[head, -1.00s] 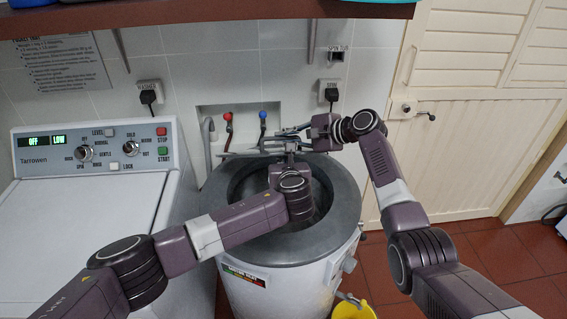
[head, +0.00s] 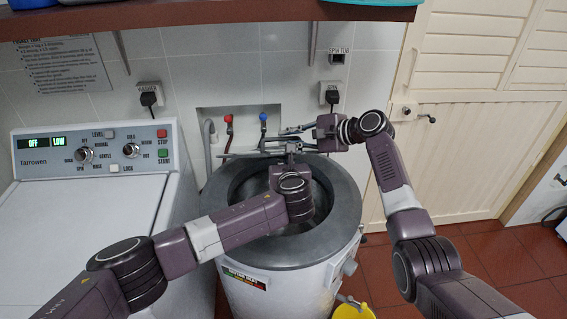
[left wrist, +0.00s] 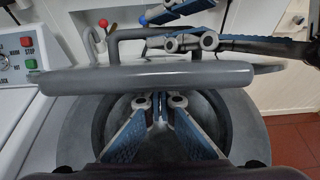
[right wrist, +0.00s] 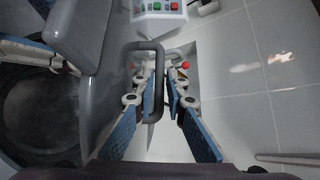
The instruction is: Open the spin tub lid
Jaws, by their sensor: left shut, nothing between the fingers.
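The spin tub (head: 345,215) is a round white drum with a grey rim, its dark mouth open. Its grey lid stands raised at the back, almost edge-on in the head view; it is a thick grey bar (left wrist: 130,78) in the left wrist view. A dark loop handle (right wrist: 145,47) sticks out from the lid's back face. My left gripper (left wrist: 158,98) is shut and empty, over the tub mouth in front of the lid. It also shows in the head view (head: 290,158). My right gripper (right wrist: 161,80) is open behind the lid, its fingers on either side of a handle bar.
The washer (head: 90,210) with its control panel stands to the left. A wall recess with a red tap (head: 228,120) and a blue tap (head: 263,118) is close behind the lid. A shelf (head: 200,14) crosses above. A yellow object (head: 352,311) stands on the floor.

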